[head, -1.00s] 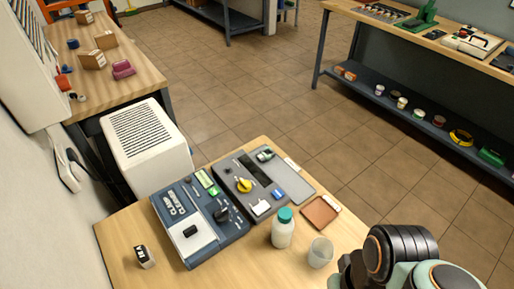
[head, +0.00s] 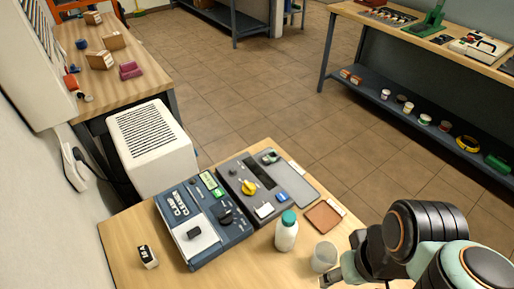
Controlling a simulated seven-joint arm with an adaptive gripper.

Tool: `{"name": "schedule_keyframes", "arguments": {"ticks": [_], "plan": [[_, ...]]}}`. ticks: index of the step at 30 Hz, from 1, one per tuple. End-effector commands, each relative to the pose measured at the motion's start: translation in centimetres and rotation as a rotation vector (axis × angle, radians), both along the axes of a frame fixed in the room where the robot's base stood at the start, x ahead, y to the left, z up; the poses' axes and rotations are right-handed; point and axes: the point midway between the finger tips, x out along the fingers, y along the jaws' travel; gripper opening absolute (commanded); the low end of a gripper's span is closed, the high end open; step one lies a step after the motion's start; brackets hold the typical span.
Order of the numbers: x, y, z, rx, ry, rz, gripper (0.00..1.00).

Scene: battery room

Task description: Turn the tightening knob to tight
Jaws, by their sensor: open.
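A dark blue clamp unit (head: 211,250) with white lettering sits on the wooden table. My gripper (head: 328,277) is at the lower right, only partly visible, open, apart from both units and close to the clear cup.
A white bottle with a teal cap (head: 286,232) and a clear cup (head: 324,256) stand between my gripper and the units. A brown tray (head: 323,217) lies behind them. A small black-and-white block (head: 148,256) is at the front left. Bare tabletop (head: 262,272) lies in front.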

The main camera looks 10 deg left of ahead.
Motion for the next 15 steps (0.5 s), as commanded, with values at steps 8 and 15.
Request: {"name": "schedule_keyframes", "arguments": {"ticks": [8, 15], "plan": [[15.2, 1.5, 7.9, -0.062, -0.178, 0.183, 0.40], [28.5, 8.4, 4.4, -0.075, -0.178, 0.364, 0.40]]}}
